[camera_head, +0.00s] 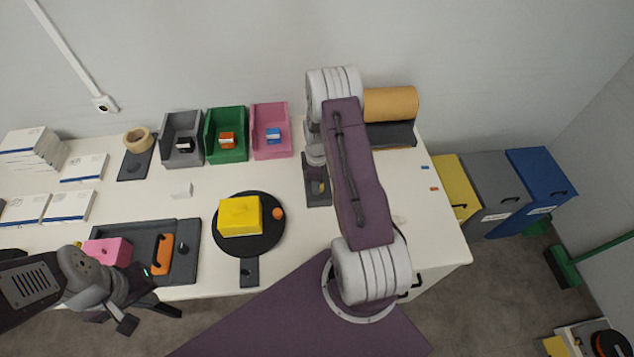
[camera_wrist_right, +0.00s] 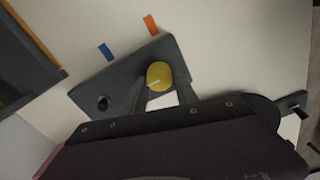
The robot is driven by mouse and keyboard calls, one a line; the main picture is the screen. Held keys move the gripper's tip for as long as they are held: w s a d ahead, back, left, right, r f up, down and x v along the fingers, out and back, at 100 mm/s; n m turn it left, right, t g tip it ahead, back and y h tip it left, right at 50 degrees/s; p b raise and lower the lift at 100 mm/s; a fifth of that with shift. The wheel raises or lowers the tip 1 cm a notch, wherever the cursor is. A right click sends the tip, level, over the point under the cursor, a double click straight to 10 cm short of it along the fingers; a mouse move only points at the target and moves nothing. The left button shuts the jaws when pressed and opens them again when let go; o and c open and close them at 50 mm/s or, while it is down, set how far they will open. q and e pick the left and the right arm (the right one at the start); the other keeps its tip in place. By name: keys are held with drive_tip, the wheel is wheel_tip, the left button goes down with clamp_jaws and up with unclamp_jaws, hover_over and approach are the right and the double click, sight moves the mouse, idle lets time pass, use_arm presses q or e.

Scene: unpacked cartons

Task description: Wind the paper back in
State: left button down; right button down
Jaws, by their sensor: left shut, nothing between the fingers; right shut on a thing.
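A brown paper roll (camera_head: 390,103) sits in a dark holder (camera_head: 390,134) at the back right of the table. A thin brown edge shows along the holder's front. The holder also shows at the upper left of the right wrist view (camera_wrist_right: 25,65). My right gripper (camera_wrist_right: 158,88) is shut on a round yellow knob (camera_wrist_right: 160,74) above a dark plate (camera_wrist_right: 120,85) with a small black peg. My left gripper (camera_head: 148,308) is shut and empty near the front left edge.
Small blue (camera_wrist_right: 106,51) and orange (camera_wrist_right: 151,25) strips lie beside the plate. A black turntable (camera_head: 248,247) carries a yellow box (camera_head: 240,216). A dark tray (camera_head: 187,275) lies near my left gripper. Grey, green and pink bins (camera_head: 271,150) line the back. Coloured waste bins (camera_head: 490,198) stand right of the table.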

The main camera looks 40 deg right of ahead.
drive_tip(key=c, duration=0.9)
unclamp_jaws()
drive_tip(key=shift+c, duration=0.2)
drive_tip(key=shift+r, duration=0.1)
wheel_tip(320, 180, up, 9)
drive_tip(key=b, duration=0.1)
